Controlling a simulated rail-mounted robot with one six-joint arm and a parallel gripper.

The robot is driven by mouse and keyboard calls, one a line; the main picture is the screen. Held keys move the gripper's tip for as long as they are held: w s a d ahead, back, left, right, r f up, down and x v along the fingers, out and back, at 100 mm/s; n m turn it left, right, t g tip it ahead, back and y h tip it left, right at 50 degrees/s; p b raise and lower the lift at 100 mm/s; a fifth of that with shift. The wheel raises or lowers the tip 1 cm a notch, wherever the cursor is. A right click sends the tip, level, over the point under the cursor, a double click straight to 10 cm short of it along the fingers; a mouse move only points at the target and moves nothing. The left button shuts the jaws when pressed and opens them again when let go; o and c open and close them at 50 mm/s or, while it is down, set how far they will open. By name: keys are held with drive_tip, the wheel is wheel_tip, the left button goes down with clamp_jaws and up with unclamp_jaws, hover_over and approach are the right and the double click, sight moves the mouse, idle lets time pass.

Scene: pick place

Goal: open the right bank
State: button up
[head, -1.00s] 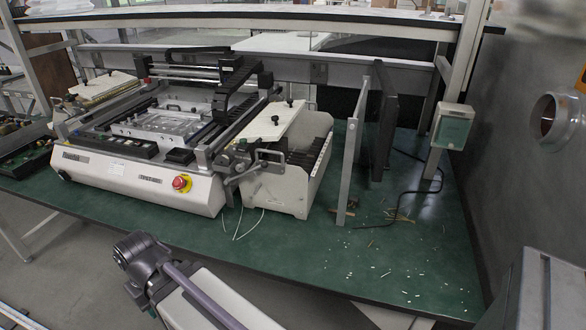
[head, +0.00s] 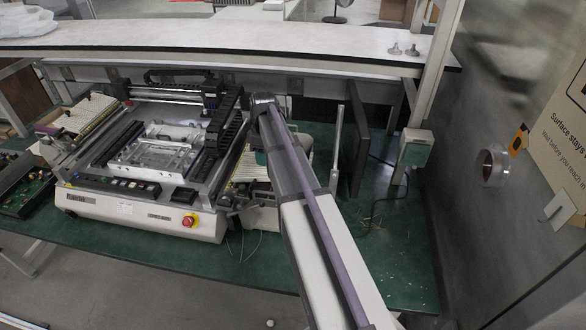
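The pick-and-place machine (head: 140,215) stands on the green table with its dark bed and metal plate in the middle. Its right bank (head: 252,168) is at the right side of the machine, with a pale top. The left bank (head: 88,112) shows at the machine's left side. My gripper does not show; the arm's far end may hide it.
A red stop button (head: 189,220) is on the machine's front. Upright panels (head: 357,140) stand right of my arm. A grey box (head: 415,147) hangs on the post. Small bits litter the right of the green table (head: 405,270). A shelf (head: 330,38) runs above.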

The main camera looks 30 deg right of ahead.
drive_tip(key=shift+n, duration=0.6)
drive_tip(key=a+f+b, duration=0.1)
drive_tip(key=f+b, duration=0.2)
drive_tip(key=s+f+b, duration=0.1)
drive_tip(key=f+b, duration=0.3)
drive_tip(key=a+f+b, duration=0.1)
drive_tip(key=f+b, duration=0.2)
drive_tip(key=f, duration=0.1)
drive_tip(key=shift+s+a+b, duration=0.3)
drive_tip(key=shift+s+b, duration=0.1)
drive_tip(key=shift+r, duration=0.15)
drive_tip(key=shift+c, duration=0.4)
clamp_jaws()
